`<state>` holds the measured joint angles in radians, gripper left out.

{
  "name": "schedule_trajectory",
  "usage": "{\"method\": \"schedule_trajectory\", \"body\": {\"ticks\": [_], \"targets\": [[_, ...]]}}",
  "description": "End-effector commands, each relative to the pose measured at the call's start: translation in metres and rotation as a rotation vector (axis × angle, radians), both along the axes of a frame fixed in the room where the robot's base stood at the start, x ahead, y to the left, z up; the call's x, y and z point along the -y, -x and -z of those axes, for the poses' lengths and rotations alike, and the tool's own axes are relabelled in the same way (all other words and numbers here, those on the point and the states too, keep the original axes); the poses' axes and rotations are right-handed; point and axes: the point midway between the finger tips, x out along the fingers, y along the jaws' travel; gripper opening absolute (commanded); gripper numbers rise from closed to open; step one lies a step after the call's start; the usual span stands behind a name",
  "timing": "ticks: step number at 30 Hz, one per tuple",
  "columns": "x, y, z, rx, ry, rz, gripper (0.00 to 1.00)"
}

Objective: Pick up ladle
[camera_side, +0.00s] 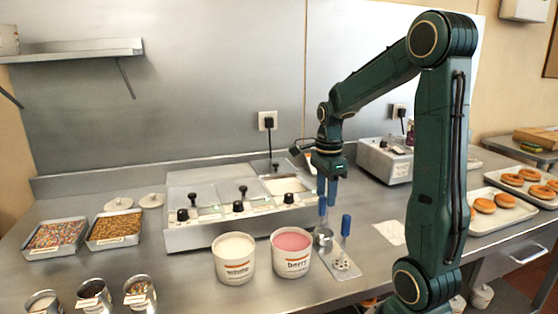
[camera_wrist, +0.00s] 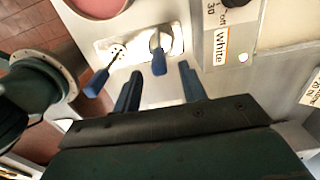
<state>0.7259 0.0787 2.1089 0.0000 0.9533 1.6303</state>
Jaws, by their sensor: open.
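The ladle stands upright with a small metal cup (camera_side: 323,237) at the bottom and a blue handle; in the wrist view its blue handle (camera_wrist: 159,64) points toward me. My gripper (camera_side: 327,200) is open above the ladle, pointing down. In the wrist view, the fingertips of my gripper (camera_wrist: 160,70) lie either side of the handle's end, with gaps showing on both sides. Whether the handle is fully between the fingers in depth I cannot tell. A second utensil, a perforated spoon (camera_side: 346,226) with a blue handle, stands beside it; it also shows in the wrist view (camera_wrist: 97,82).
A white tub (camera_side: 234,262) and a pink berry tub (camera_side: 291,258) stand left of the ladle. A glaze warmer (camera_side: 200,235) with several knobs is behind. Trays of toppings (camera_side: 87,242) lie at left, doughnut trays (camera_side: 490,222) at right.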

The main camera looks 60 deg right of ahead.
Motion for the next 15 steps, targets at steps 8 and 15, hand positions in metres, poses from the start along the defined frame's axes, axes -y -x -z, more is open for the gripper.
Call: {"method": "schedule_trajectory", "body": {"ticks": [8,15], "targets": [[-0.001,-0.001,0.023,-0.004,-0.004,0.0,0.42],[-0.001,-0.001,0.047,-0.004,-0.002,0.0,0.42]]}}
